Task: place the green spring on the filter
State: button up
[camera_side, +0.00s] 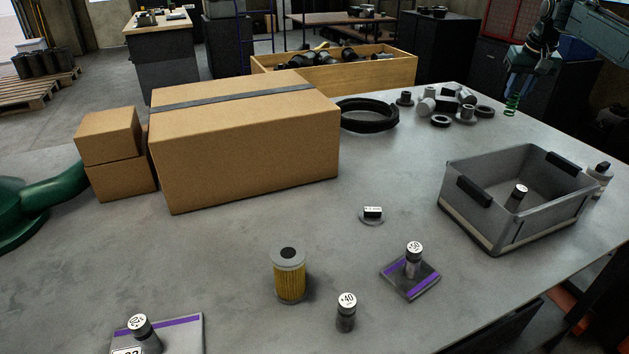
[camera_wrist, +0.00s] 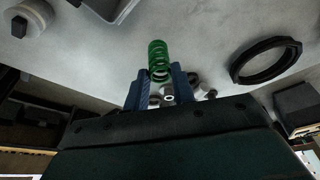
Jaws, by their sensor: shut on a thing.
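The green spring (camera_side: 512,104) hangs below my gripper (camera_side: 519,82) at the upper right of the side view, above the far right part of the table. In the wrist view the green spring (camera_wrist: 158,60) sits between the two blue fingers of my gripper (camera_wrist: 160,80), which is shut on it. The filter (camera_side: 289,276) stands upright on the table at the front middle of the side view, with a yellow pleated body and a grey top with a dark centre. The spring is far from it, to the back right.
A grey bin (camera_side: 475,222) with a labelled part stands at right. A large cardboard box (camera_side: 245,145) stands at left centre. Black rings (camera_side: 367,115) and several small metal parts (camera_side: 450,104) lie at the back. Labelled cylinders (camera_side: 346,312) stand near the filter. The middle table is mostly clear.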

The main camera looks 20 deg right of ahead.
jog(key=w+a+n, duration=0.1)
jog(key=w+a, duration=0.1)
jog(key=a, duration=0.8)
jog(key=w+a+n, duration=0.2)
jog(key=a, duration=0.8)
jog(key=n+y, duration=0.3)
jog(key=n, duration=0.4)
send_over(291, 255)
jog(key=shift+f, duration=3.7)
jog(key=shift+f, duration=0.2)
jog(key=o, duration=1)
jog(key=shift+r, duration=0.15)
